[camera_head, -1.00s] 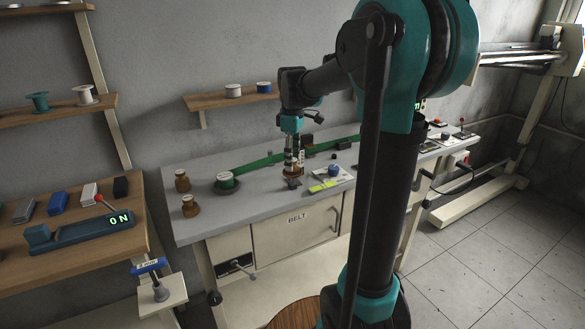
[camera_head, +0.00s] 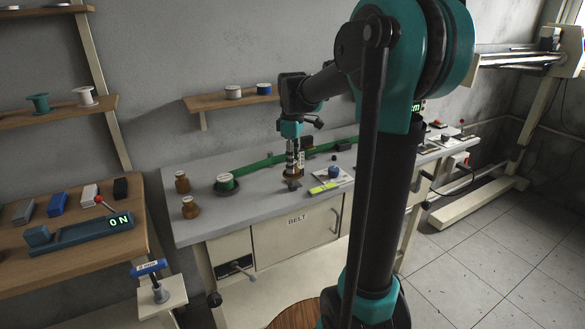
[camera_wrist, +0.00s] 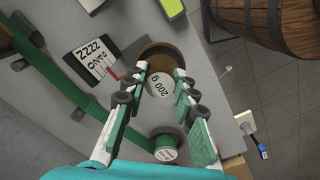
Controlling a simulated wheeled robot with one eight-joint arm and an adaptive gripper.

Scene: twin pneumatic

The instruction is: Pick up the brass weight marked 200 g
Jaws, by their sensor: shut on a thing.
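The brass weight marked 200 g shows in the wrist view, with its pale marked top (camera_wrist: 158,83) and brown-gold rim (camera_wrist: 158,52). In the head view the weight (camera_head: 294,174) is small and partly hidden by the fingers, low over the grey bench. My gripper (camera_wrist: 160,70) points down with a finger on either side of the weight and is shut on it. It also shows in the head view (camera_head: 293,166). I cannot tell whether the weight's base touches the bench.
Two other brass weights stand at the bench's left, one behind (camera_head: 182,182) and one in front (camera_head: 190,208). A green-wound spool (camera_head: 226,183) and a green belt (camera_head: 262,161) lie close by. A notepad with a yellow-green marker (camera_head: 323,187) is to the right.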

